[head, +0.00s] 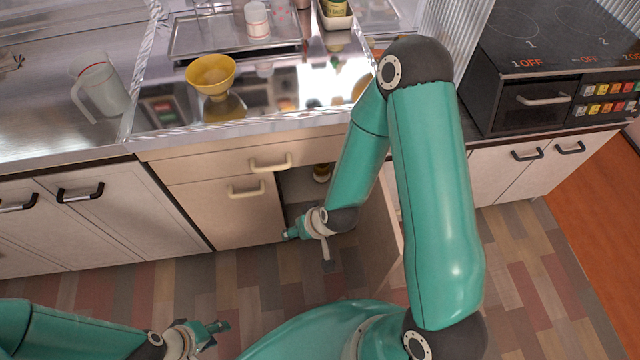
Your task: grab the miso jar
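A small dark jar with a yellowish band (322,172) stands inside the open lower cabinet, partly hidden by my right arm. I cannot read a label on it, so I cannot tell for sure that it is the miso jar. My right gripper (289,235) is in front of the cabinet opening, below the jar and apart from it. Its fingers are too foreshortened to tell open from shut. My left gripper (214,335) is low at the bottom left, over the floor, with its fingers apart and nothing between them.
The open cabinet door (385,235) stands out right of my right gripper. A black stove (550,60) is at right.

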